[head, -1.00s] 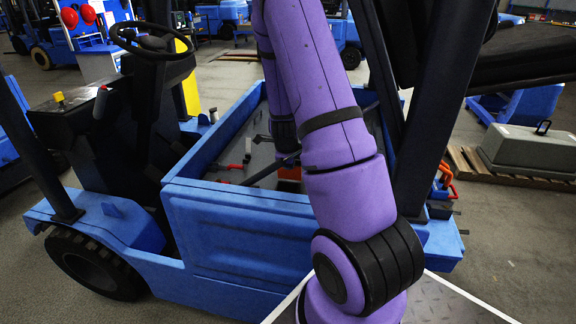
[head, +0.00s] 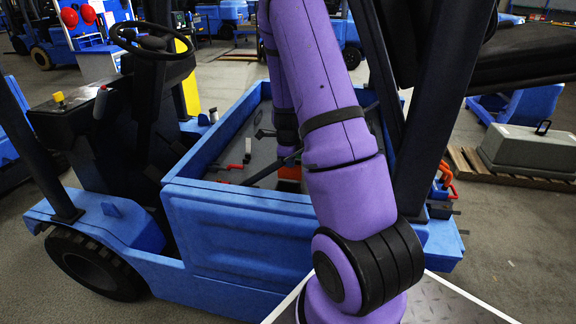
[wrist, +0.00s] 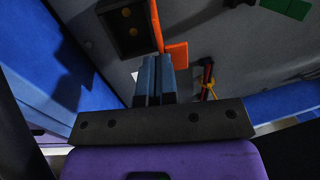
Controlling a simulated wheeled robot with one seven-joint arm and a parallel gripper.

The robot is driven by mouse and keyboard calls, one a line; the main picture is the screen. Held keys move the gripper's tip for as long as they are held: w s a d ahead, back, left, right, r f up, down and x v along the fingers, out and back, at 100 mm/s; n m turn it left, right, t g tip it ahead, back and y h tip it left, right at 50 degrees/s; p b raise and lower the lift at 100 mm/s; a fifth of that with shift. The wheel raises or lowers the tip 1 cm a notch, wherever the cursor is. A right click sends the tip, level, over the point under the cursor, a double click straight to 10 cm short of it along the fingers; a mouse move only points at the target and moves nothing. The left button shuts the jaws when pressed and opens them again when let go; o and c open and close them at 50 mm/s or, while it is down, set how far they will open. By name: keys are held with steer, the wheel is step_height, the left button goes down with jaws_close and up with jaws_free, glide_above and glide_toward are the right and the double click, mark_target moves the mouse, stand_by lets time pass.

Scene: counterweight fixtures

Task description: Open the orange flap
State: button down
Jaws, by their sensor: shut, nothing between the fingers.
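An orange piece (wrist: 177,54), which looks like part of the orange flap, shows in the wrist view just beyond and right of my fingertips. A thin orange strip (wrist: 156,24) runs up from it along the right edge of a dark box (wrist: 127,27) with two brass-coloured round parts. I cannot tell how far the flap stands open. My gripper (wrist: 153,62) is shut and empty, its fingertips close to the orange piece; contact is unclear. In the head view an orange patch (head: 290,173) shows in the blue truck bed beside my purple arm, which hides much around it.
The blue bed wall (head: 240,200) stands between my arm's base and the bed floor. Red-handled levers (head: 235,166) lie left in the bed. Dark mast posts (head: 425,110) rise close right of my arm. A red and yellow part (wrist: 207,82) shows right of my fingers.

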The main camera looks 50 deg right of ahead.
steer(key=shift+w+d, duration=0.25)
steer(key=shift+d, duration=0.25)
steer(key=d+g+y, duration=0.1)
steer(key=w+d+y, duration=0.1)
steer(key=w+d+g+y, duration=0.1)
steer(key=y, duration=0.1)
steer(key=shift+d+f+g, duration=0.15)
steer(key=shift+f+g, duration=0.15)
steer(key=shift+w+d+f, duration=0.2)
steer(key=shift+d, duration=0.1)
steer(key=shift+s+a, duration=0.1)
steer(key=shift+a, duration=0.05)
stand_by(0.4)
